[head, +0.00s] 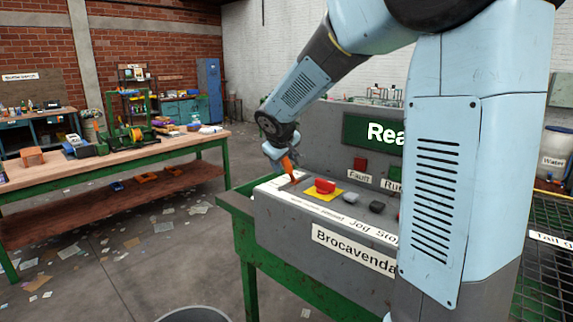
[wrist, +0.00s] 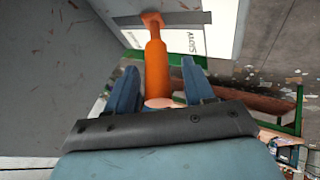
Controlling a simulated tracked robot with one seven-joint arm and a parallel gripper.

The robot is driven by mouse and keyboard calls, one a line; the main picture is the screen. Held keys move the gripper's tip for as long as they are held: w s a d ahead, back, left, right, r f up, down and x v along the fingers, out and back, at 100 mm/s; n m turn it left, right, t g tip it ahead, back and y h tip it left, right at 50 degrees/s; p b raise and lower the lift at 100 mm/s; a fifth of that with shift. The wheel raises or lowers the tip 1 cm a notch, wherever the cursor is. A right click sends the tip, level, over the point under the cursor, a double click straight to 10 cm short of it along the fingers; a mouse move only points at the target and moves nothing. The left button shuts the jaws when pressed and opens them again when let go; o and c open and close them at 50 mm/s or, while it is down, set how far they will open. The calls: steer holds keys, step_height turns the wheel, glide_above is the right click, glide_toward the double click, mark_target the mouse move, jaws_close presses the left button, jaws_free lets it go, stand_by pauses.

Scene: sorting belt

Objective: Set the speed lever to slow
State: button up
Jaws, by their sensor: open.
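The orange speed lever (head: 289,167) stands on the left end of the grey control console (head: 268,216). In the wrist view the lever (wrist: 156,68) runs up between the two blue fingers of my gripper (wrist: 158,76). The fingers are apart, one on each side of the lever, with gaps showing. A white label plate (wrist: 178,38) beside the lever's far end seems to read SLOW, upside down. In the head view my gripper (head: 279,152) is at the lever from above. The lever's setting cannot be told.
A red button (head: 325,186) on a yellow plate, a grey button (head: 350,197) and a black button (head: 377,207) sit right of the lever. A green display (head: 372,133) stands behind. My arm hides the console's right part. A cluttered workbench (head: 110,165) is at left.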

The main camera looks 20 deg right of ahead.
steer(key=v, duration=1.1)
steer(key=shift+s+r, duration=0.2)
steer(key=shift+r, duration=0.1)
steer(key=shift+a, duration=0.15)
steer(key=s+d+f+m+y, duration=0.1)
steer(key=s+d+f+m, duration=0.1)
steer(key=s, duration=0.7)
steer(key=s+d+f+m+g, duration=0.1)
steer(key=s+d+f, duration=0.1)
steer(key=s, duration=0.7)
steer(key=s+d+f+m+y, duration=0.1)
steer(key=s+d+f+m, duration=0.1)
steer(key=s, duration=0.7)
steer(key=shift+f+m+g+y, duration=0.3)
steer(key=shift+f+g, duration=0.05)
steer(key=shift+g, duration=0.05)
